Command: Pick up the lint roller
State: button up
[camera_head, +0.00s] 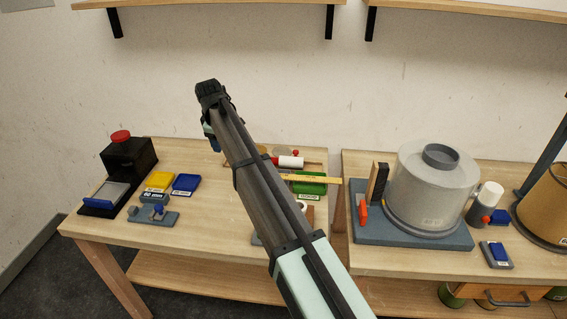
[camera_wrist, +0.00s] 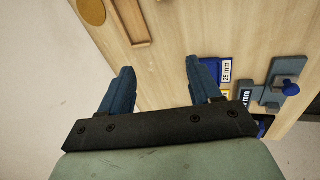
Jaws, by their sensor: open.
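A white cylinder with red ends (camera_head: 289,162), which looks like the lint roller, lies at the back right of the left table, just right of my arm. It is not visible in the wrist view. My gripper (camera_wrist: 160,66) is open and empty, with its two blue fingers spread above the left table. In the head view the arm hides most of the gripper; only bluish finger parts (camera_head: 209,133) show left of the arm, to the left of the cylinder.
A yellow ruler (camera_head: 312,179) and green box (camera_head: 311,188) lie near the cylinder. A grey drum (camera_head: 432,190) stands on the right table.

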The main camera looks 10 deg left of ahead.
jog(key=n+g, duration=0.1)
jog(key=g, duration=0.1)
send_near(287, 158)
jog(key=shift+h, duration=0.4)
jog(key=f, duration=0.3)
jog(key=w+f, duration=0.1)
jog(key=f, duration=0.6)
jog(key=shift+w+a+f, duration=0.25)
jog(key=shift+w+a, duration=0.05)
jog(key=shift+w, duration=0.1)
jog(key=c, duration=0.9)
jog(key=shift+o, duration=0.2)
jog(key=shift+r, duration=0.15)
